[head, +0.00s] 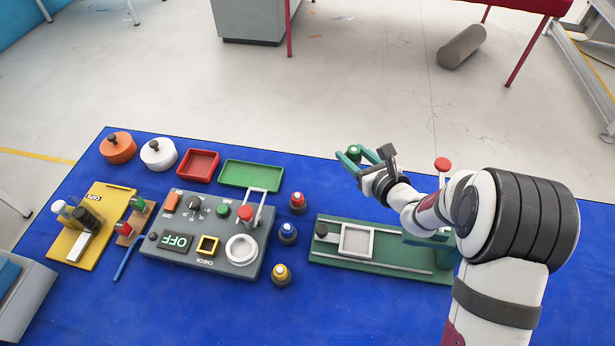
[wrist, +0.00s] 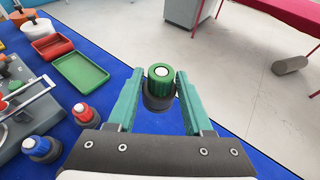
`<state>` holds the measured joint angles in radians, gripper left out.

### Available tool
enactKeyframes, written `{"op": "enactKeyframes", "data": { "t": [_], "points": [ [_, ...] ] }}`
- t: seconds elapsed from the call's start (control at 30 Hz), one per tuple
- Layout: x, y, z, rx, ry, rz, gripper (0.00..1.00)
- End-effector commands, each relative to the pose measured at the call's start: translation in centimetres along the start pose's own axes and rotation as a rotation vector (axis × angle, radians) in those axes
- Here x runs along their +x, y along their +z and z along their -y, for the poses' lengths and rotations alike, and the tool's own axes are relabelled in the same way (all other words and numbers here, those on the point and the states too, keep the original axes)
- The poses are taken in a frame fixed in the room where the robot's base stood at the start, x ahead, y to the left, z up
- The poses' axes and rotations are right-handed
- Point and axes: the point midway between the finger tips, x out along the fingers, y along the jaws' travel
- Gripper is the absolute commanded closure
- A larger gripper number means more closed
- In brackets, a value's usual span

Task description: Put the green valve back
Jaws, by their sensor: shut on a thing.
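The green valve (head: 353,150) has a green ribbed cap with a white top and a dark base. My gripper (head: 357,160) is shut on it and holds it above the far edge of the blue mat. In the wrist view the valve (wrist: 160,76) sits upright between the teal fingertips (wrist: 160,92). A red valve (head: 297,201), a blue valve (head: 287,232) and a yellow valve (head: 280,274) stand in a line on the mat, left of my gripper. The red one (wrist: 84,113) and the blue one (wrist: 40,148) also show in the wrist view.
A grey control panel (head: 220,262) stands left of the valves. A green tray (head: 250,175), a red tray (head: 197,163) and white and orange round pots (head: 158,154) lie behind it. A green slide board (head: 330,258) is at the right. Bare blue mat (head: 310,300) lies in front.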

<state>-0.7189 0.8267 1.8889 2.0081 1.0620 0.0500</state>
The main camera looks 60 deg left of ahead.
Motion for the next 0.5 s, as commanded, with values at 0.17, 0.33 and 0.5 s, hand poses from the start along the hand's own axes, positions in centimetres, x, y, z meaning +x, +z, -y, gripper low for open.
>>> {"op": "enactKeyframes", "data": {
  "t": [0.17, 0.33, 0.5],
  "points": [
    [3.1, -1.2, -2.0, 0.011, -0.02, -0.001, 1.0],
    [7.8, -2.9, -5.6, 0.01, -0.02, -0.001, 1.0],
    [10.2, -3.7, -7.3, 0.009, -0.023, 0.001, 1.0]
  ]
}}
